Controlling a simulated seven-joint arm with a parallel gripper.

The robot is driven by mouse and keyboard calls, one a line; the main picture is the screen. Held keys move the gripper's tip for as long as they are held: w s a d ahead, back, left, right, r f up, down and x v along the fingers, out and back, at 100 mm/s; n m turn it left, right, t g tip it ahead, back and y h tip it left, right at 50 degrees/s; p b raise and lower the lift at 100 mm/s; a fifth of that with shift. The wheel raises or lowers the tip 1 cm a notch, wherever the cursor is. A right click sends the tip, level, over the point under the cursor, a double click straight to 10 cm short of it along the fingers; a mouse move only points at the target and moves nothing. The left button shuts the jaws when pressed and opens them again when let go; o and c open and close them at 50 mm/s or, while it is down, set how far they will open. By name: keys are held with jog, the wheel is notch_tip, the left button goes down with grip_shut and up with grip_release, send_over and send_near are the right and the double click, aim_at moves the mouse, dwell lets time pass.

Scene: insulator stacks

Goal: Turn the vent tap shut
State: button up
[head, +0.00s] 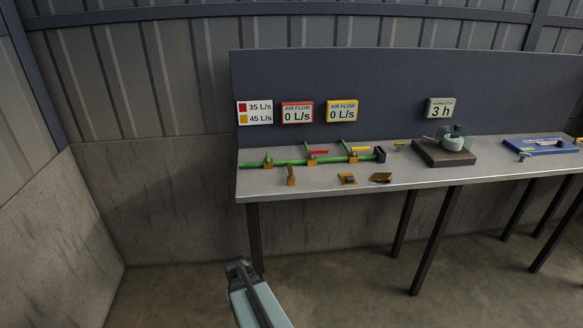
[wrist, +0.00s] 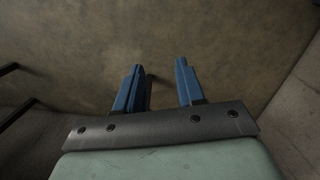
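A green pipe (head: 286,162) runs along the left part of the bench in the head view.
The bench (head: 420,178) stands on dark legs. Loose brass pieces (head: 347,179) lie near its front edge. Signs above read 0 L/s on the red (head: 297,113) and yellow (head: 342,111) displays. A dark block with a grey device (head: 456,144) stands farther right.

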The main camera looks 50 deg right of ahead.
jog(key=w+d+r+m+t+h, duration=0.15)
jog(key=w+d+r, duration=0.35)
jog(key=d+r, duration=0.65)
notch_tip(320, 180, up, 38)
jog(key=r+m+t+h, duration=0.1)
jog(key=m+t+h, duration=0.2)
jog(key=t+h, duration=0.1)
send_over(291, 169)
jog(key=s+a, duration=0.3)
jog(key=s, duration=0.1)
jog(key=shift+n+g+y, duration=0.65)
jog(key=shift+g+y, duration=0.1)
jog(key=shift+y, duration=0.2)
jog(key=x, duration=0.5)
jog(key=a+x, duration=0.1)
jog(key=x, duration=0.9)
jog(key=shift+s+a+f, duration=0.25)
jog(key=shift+s+f, duration=0.05)
jog(key=shift+f, duration=0.05)
grip_shut()
